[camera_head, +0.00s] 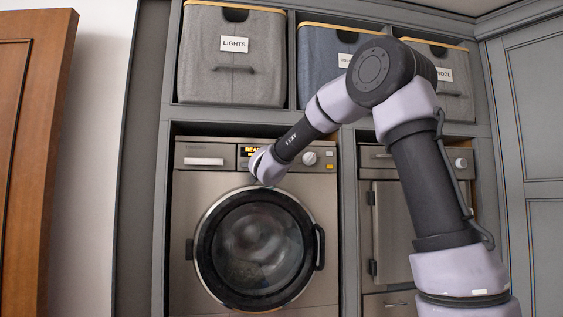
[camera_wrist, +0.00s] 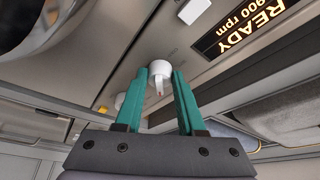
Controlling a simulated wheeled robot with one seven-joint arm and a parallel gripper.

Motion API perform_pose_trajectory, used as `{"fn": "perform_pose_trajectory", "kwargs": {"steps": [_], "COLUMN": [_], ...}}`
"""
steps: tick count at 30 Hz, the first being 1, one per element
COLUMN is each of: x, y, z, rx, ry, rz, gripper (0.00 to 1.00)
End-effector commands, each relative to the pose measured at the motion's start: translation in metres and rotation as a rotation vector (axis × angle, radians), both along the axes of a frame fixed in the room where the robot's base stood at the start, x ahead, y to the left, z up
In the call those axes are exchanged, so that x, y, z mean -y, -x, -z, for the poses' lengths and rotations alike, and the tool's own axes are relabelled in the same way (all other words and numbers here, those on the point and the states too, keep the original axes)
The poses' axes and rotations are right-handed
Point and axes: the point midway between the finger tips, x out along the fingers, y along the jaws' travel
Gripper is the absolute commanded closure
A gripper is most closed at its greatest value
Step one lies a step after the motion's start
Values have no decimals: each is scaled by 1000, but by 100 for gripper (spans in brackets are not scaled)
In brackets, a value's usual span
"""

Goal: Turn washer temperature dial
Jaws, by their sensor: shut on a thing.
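In the wrist view, my gripper (camera_wrist: 160,76) has two teal fingers shut on a small white dial (camera_wrist: 159,68) on the washer's front panel. A pointer with a reddish tip sticks out of the dial towards my palm. In the head view, the washer (camera_head: 185,235) stands in the lower left bay, and the end of my arm is at its control panel near the display. My fingers and the held dial cannot be made out there. The display (camera_head: 251,151) is partly covered by my arm; in the wrist view it reads READY and 900 rpm.
A larger white knob (camera_head: 309,158) sits right of my wrist on the panel. The closed round door (camera_head: 210,245) is just below. Fabric baskets (camera_head: 232,70) fill the shelf above. A cabinet-like unit (camera_head: 388,215) stands right, behind my arm. A wooden door (camera_head: 30,150) is at far left.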

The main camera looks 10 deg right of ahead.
Motion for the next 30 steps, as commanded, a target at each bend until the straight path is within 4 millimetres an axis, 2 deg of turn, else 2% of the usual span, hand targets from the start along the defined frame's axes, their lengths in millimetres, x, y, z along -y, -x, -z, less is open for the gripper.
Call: {"fn": "perform_pose_trajectory", "kwargs": {"steps": [17,18,20,21,30], "x": [0,0,0,0,0], "y": [0,0,0,0,1], "z": [1,1,1,1,0], "rx": [-3,-3,-3,-2,-1], "ry": [-38,-38,-38,-38,-37], "rz": [1,1,1,0,0], "gripper": [100,58,35,32,32]}}
